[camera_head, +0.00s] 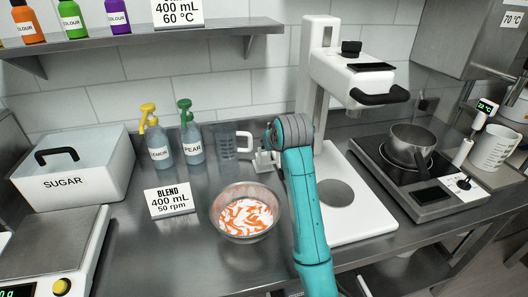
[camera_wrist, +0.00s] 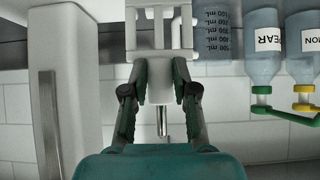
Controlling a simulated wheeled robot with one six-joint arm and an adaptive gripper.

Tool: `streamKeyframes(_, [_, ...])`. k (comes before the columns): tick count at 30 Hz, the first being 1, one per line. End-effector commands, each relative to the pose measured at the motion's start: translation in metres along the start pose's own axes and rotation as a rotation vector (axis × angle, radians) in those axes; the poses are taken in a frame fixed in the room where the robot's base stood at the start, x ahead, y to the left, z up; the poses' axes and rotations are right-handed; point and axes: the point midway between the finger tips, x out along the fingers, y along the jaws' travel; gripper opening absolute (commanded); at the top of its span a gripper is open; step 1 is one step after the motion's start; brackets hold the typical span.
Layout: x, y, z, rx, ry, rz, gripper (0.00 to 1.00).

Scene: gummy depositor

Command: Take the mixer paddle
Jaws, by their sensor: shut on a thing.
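The mixer paddle is a white slotted piece with a metal shaft. In the wrist view the paddle (camera_wrist: 160,35) is between the two dark green fingers of my gripper (camera_wrist: 160,80), which is shut on its white body. The shaft points toward the gripper's palm. In the head view the paddle (camera_head: 262,160) shows in part just left of my teal arm, behind the bowl. My arm hides most of the gripper there. I cannot tell whether the paddle touches the counter.
A measuring jug (camera_head: 227,145) and the PEAR bottle (camera_head: 191,145) stand just left of the paddle. The white mixer stand (camera_head: 355,220) is right of my arm, beside a hotplate with a pot (camera_head: 410,146).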

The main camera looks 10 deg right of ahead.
Motion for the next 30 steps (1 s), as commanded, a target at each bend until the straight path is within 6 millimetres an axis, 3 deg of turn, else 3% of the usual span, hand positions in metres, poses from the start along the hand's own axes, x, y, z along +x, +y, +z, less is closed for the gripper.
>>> streamKeyframes(30, [-0.061,0.000,0.051,0.000,0.000,0.000,0.00])
